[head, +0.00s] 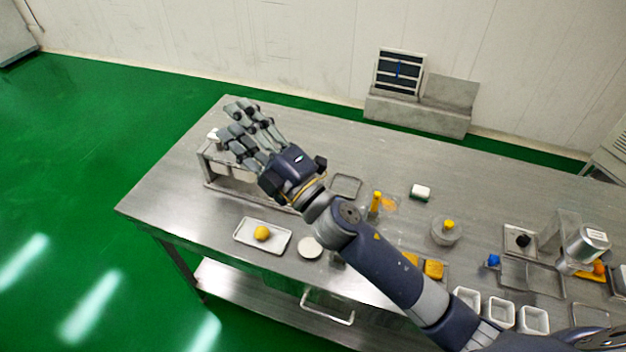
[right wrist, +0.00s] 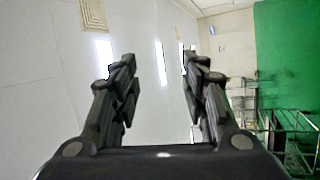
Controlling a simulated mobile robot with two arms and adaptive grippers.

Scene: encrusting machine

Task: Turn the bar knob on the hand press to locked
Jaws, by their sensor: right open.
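My right gripper (head: 243,124) is open and empty, raised over the far left part of the steel table (head: 160,190). A metal press-like unit with a silver cylinder (head: 585,245) stands at the right end of the table, far from this gripper. A grey metal frame (head: 212,168) stands at the left end, partly hidden behind the gripper. I cannot tell surely which one is the hand press, and no bar knob can be made out. My left gripper is not in view.
A white tray (head: 246,240) with a yellow ball (head: 262,233), a round white dish (head: 310,247), a yellow-topped upright piece (head: 376,200), a lidded bowl (head: 446,234) and several white containers (head: 501,312) stand on the table. The table's back strip is mostly clear.

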